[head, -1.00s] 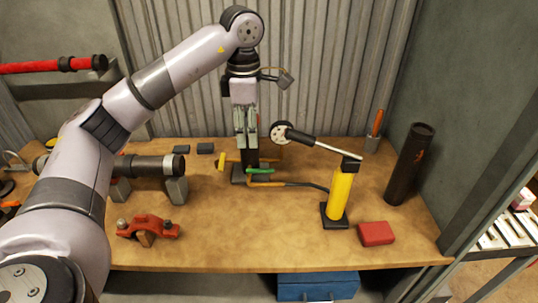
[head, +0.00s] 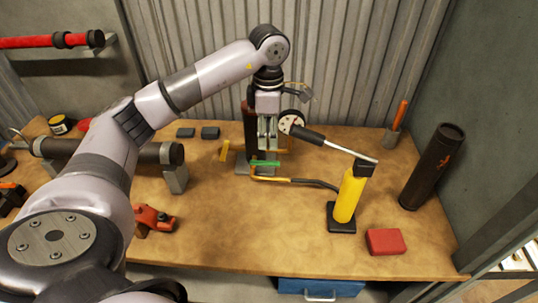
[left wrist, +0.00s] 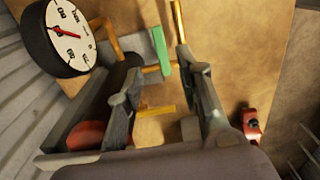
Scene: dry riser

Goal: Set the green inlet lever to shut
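The green lever (head: 265,163) sits low on the dark riser fitting at the back middle of the workbench, roughly level and running left to right in the head view. It also shows in the left wrist view (left wrist: 160,50), just beyond the fingertips. My left gripper (head: 267,146) points down just above the lever. In the left wrist view its two fingers (left wrist: 168,72) are apart with nothing held between them, so it is open. Whether a finger touches the lever cannot be told. The fingers partly hide the fitting. My right gripper is not in view.
A dial gauge (head: 291,122) stands close to the right of the left gripper. A yellow lever (head: 225,151) is at the left. A yellow hand pump (head: 349,195) and red block (head: 384,242) stand at the right. The bench front middle (head: 240,225) is clear.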

